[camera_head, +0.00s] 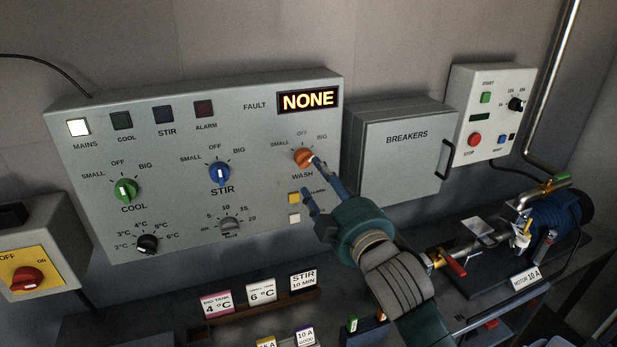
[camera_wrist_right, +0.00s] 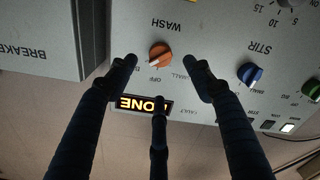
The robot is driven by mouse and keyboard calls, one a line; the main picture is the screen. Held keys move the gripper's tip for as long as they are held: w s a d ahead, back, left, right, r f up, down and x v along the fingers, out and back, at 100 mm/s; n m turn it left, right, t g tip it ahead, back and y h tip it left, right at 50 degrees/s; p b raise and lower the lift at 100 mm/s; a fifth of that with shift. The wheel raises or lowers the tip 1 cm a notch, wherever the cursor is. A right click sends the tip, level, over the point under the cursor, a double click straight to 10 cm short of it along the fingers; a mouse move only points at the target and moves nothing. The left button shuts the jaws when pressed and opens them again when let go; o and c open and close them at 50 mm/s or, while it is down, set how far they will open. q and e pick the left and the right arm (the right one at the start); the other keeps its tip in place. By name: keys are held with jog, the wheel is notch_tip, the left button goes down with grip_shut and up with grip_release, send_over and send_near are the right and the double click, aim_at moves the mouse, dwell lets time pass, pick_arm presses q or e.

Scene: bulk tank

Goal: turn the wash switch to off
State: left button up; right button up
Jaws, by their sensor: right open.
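The wash switch (camera_head: 303,157) is an orange knob above the WASH label on the grey control panel (camera_head: 85,205). SMALL, OFF and BIG are printed around it. In the wrist view, the orange knob (camera_wrist_right: 159,55) shows upside down between the spread fingertips of my right gripper (camera_wrist_right: 162,66), with a third finger below. My left gripper is out of view.
The blue stir knob (camera_head: 220,172) and green cool knob (camera_head: 125,190) are left of the wash switch. A yellow alarm button (camera_head: 294,197) is just below it. The breaker box (camera_head: 400,160) stands close on the right. The fault display (camera_head: 308,100) reads NONE.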

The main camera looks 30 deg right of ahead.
aim_at(308, 163)
jog(key=x, duration=0.8)
jog(key=shift+w, duration=0.2)
jog(key=shift+c, duration=0.2)
jog(key=c, duration=1.1)
